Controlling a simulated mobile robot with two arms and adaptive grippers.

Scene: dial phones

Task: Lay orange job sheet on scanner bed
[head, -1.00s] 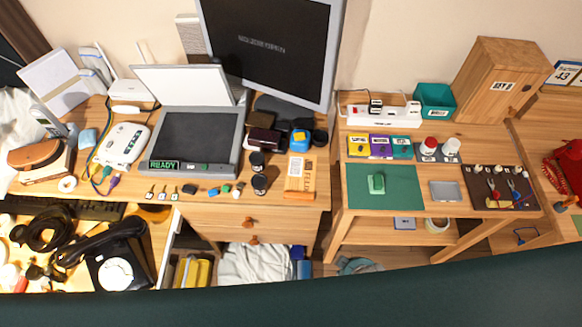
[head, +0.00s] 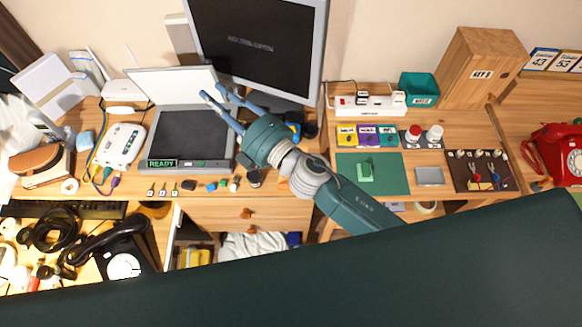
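The scanner (head: 226,158) stands on the left desk with its white lid (head: 165,88) raised. Its dark bed (head: 185,137) looks bare, and its green display reads READY. My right gripper (head: 212,89) reaches over the scanner's right side from the lower right. Its two blue fingers are apart, and I see nothing between them. The sheet with orange marks that lay right of the scanner in the earlier view is now hidden behind my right arm. My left gripper is not in view.
A monitor (head: 258,45) stands behind the scanner. A white box with cables (head: 121,145) is left of it, and small coloured items line the desk front. A black dial phone (head: 122,245) is at lower left. The right table holds a green mat (head: 390,178) and a power strip (head: 370,104).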

